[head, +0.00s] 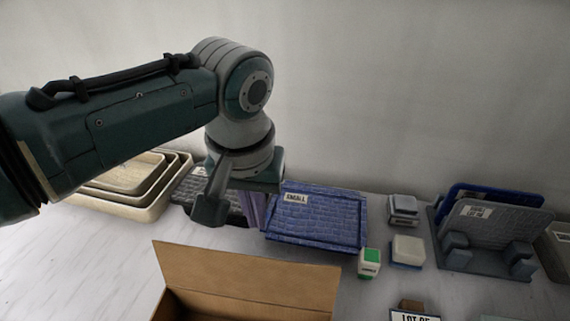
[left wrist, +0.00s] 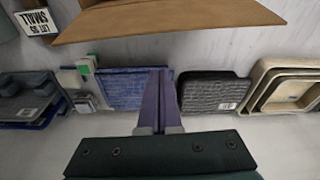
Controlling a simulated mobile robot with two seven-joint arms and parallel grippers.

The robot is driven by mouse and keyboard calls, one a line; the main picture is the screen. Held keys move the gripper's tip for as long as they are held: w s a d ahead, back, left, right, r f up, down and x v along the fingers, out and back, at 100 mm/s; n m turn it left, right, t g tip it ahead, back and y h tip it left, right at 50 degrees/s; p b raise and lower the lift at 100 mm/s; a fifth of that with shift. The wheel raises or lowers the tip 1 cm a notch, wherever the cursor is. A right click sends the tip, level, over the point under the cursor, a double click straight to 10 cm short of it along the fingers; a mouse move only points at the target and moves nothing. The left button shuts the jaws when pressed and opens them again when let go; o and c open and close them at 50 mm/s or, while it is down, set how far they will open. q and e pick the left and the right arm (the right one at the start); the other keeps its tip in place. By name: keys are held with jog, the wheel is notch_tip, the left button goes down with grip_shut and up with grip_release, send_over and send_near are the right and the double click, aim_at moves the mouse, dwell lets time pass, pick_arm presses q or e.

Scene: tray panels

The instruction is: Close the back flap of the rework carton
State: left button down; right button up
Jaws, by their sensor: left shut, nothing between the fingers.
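The rework carton (head: 185,306) is open at the bottom of the head view, cut off by the frame edge. Its brown back flap (head: 245,276) stands up from the far rim. The flap also shows in the left wrist view as a brown panel (left wrist: 170,20) at the top. My left gripper (head: 256,222) is behind the flap and apart from it, pointing down. Its purple fingers (left wrist: 160,76) are shut and empty in the left wrist view. The gripper body partly hides the fingers in the head view. My right gripper is not in view.
Behind the carton lie a blue tray panel (head: 320,218) marked SMALL and a dark panel (head: 190,190). Nested cream trays (head: 140,203) are at left. A green-and-white box (head: 369,262), small blocks (head: 407,250) and a grey rack (head: 480,257) with panels stand right. The front left table is clear.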

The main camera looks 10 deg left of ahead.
aim_at(243, 278)
pick_arm(q)
jog(key=s+p, duration=0.1)
jog(key=s+f+p, duration=0.1)
jog(key=s+p, duration=0.1)
jog(key=shift+s+d+f, duration=0.1)
jog(key=shift+s+f, duration=0.1)
jog(key=shift+s, duration=0.1)
dwell(0.4)
